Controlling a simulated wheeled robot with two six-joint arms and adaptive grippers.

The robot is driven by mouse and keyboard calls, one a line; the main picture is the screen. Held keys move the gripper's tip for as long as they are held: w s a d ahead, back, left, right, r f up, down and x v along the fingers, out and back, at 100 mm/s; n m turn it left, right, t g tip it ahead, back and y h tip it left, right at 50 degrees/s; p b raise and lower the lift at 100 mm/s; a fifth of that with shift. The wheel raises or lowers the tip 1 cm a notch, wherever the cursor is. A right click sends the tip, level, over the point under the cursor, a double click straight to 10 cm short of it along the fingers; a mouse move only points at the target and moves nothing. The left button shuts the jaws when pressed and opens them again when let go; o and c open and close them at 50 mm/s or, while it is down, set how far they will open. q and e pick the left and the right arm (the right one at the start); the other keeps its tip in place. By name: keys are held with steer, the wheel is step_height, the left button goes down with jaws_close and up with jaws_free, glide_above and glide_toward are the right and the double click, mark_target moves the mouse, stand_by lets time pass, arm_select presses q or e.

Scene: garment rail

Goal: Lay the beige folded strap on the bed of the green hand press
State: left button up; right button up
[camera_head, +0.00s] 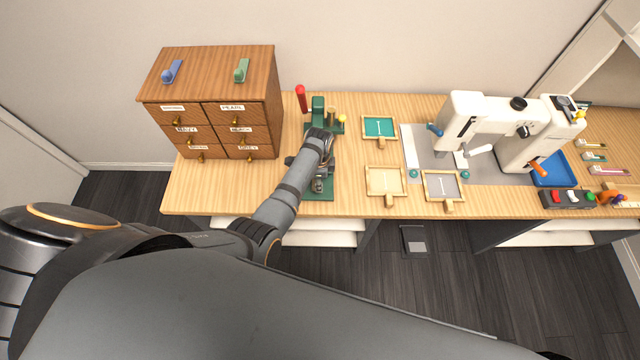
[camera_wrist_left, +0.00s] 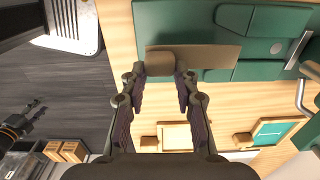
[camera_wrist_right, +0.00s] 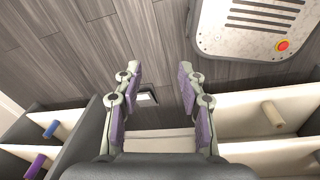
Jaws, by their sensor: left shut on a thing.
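The green hand press (camera_head: 318,110) with its red lever stands on the wooden table, right of the drawer cabinet. Its green base also fills the top of the left wrist view (camera_wrist_left: 170,22). My left gripper (camera_wrist_left: 160,74) is shut on the brownish end piece of the beige folded strap (camera_wrist_left: 215,56). The strap lies across the green base in that view; I cannot tell whether it touches the bed. In the head view my left arm reaches over the press and hides the strap. My right gripper (camera_wrist_right: 158,80) is open and empty above the dark floor.
A wooden drawer cabinet (camera_head: 210,75) stands left of the press. Several small framed trays, such as the green one (camera_head: 379,127) and the beige one (camera_head: 386,181), lie to the right. A white sewing machine (camera_head: 490,115) stands further right.

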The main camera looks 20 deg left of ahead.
arm_select(q)
step_height(320, 180, down, 3)
steer(key=shift+w+f+b, duration=0.15)
steer(key=shift+b, duration=0.5)
steer(key=shift+w+d, duration=0.1)
steer(key=shift+w, duration=0.15)
jaws_close()
steer(key=shift+s, duration=0.1)
arm_select(e)
steer(key=w+f, duration=0.2)
steer(key=w, duration=0.3)
arm_select(q)
steer(key=shift+s, duration=0.15)
steer(key=o, duration=0.7)
jaws_free()
steer(key=shift+c, duration=0.2)
steer(key=shift+o, duration=1.2)
steer(key=shift+f, duration=0.1)
steer(key=shift+o, duration=0.7)
steer(key=shift+r+p, duration=0.3)
steer(key=shift+r, duration=0.15)
step_height(320, 180, up, 7)
steer(key=p, duration=0.7)
steer(key=shift+f, duration=0.15)
steer(key=shift+r+p, duration=0.35)
steer(key=shift+r, duration=2.1)
arm_select(e)
step_height(320, 180, up, 8)
steer(key=s, duration=0.2)
steer(key=shift+f, duration=0.2)
